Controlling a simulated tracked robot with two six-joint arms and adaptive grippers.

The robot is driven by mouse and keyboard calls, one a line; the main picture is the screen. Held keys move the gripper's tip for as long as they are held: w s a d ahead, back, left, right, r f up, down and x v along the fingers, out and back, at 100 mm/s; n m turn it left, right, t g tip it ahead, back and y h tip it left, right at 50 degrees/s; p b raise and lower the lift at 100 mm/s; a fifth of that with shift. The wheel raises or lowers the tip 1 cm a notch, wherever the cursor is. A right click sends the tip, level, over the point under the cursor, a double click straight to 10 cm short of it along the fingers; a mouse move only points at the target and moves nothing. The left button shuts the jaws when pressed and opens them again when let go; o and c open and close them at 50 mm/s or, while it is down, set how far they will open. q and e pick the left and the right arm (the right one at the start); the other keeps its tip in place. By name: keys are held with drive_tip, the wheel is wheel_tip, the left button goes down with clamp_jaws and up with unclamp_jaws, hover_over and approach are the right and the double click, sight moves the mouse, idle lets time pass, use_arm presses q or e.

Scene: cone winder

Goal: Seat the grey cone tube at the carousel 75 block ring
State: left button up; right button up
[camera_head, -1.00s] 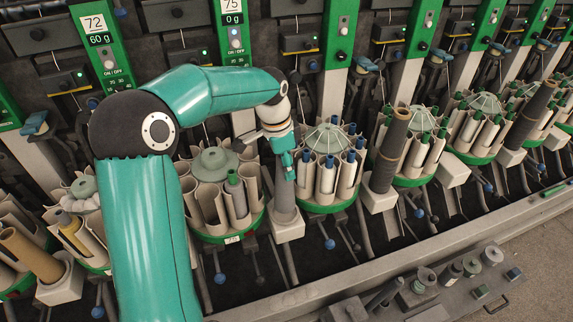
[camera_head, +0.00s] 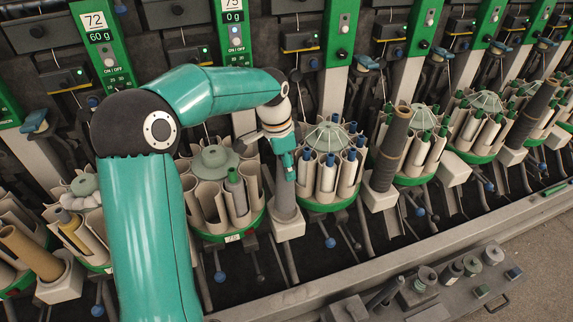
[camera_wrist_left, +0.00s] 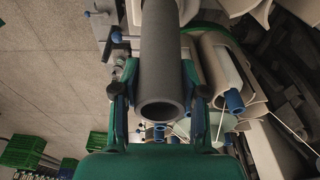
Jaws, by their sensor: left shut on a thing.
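The grey cone tube (camera_head: 284,191) stands nearly upright on a pale block (camera_head: 288,226) between two carousels. It also shows large in the left wrist view (camera_wrist_left: 161,60), with its open end towards the camera. My left gripper (camera_head: 287,160) is shut around the tube's upper part, with a finger on each side in the wrist view. The carousel with the 75 panel (camera_head: 233,30) above it stands just left of the tube, a green-rimmed ring (camera_head: 232,236) of cream pockets. The tube's lower end meets the block; its exact seating cannot be told. My right gripper is not in view.
Another carousel (camera_head: 328,205) with blue-tipped tubes stands close on the right. A brown cone (camera_head: 392,145) stands on a pale block beyond it. A metal rail (camera_head: 330,285) and a tray of small parts (camera_head: 440,290) lie in front.

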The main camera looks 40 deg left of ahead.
use_arm(q)
drive_tip(key=shift+f+b, duration=1.05)
drive_tip(key=shift+f, duration=0.6)
drive_tip(key=o, duration=1.1)
drive_tip(key=shift+r, duration=0.1)
drive_tip(key=r, duration=0.4)
drive_tip(key=s+r, duration=0.1)
drive_tip(key=r, duration=0.6)
drive_tip(key=shift+s+a+r, duration=0.25)
drive_tip(key=shift+a+r, duration=0.1)
